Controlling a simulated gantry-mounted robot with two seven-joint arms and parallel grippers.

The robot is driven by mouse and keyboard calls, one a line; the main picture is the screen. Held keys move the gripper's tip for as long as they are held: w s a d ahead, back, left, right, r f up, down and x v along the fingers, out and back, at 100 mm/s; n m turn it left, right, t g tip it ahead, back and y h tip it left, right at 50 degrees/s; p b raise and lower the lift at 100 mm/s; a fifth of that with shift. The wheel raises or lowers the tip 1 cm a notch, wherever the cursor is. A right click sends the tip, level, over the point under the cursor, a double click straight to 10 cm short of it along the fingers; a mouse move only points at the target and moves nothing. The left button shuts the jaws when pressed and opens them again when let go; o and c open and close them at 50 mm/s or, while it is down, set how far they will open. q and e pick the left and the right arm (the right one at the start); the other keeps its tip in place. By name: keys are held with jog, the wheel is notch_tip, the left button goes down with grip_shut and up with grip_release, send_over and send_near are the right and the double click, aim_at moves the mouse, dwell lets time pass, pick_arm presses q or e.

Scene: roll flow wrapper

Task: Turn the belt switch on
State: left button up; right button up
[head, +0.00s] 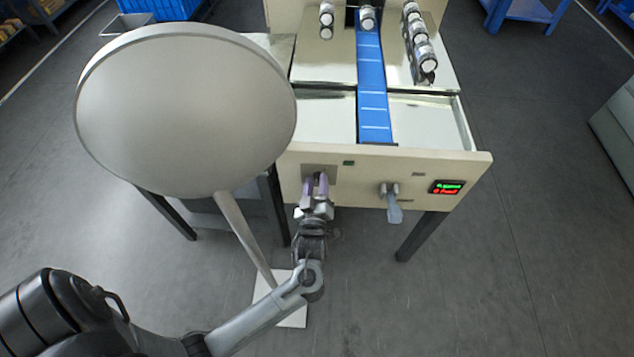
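The machine's cream front panel (360,165) faces me. My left gripper (316,184) is right at the panel's left part, in front of a grey plate (333,171). Its two purple fingertips stand a little apart, with a narrow gap between them. The gripper hides most of the plate, so I cannot tell whether a switch sits between the fingers or which way it points. A grey-blue lever (394,208) hangs down from the panel to the right. The blue belt (372,85) runs back from the panel. My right gripper is out of view.
A large pale round disc (185,110) on a slanted stem stands left of my gripper, blocking much of the machine's left side. A red and green display (447,187) is on the panel's right. Silver-white rolls (418,45) line the top right.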

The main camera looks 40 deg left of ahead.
pick_arm(q)
jog(key=shift+s, duration=0.1)
grip_shut()
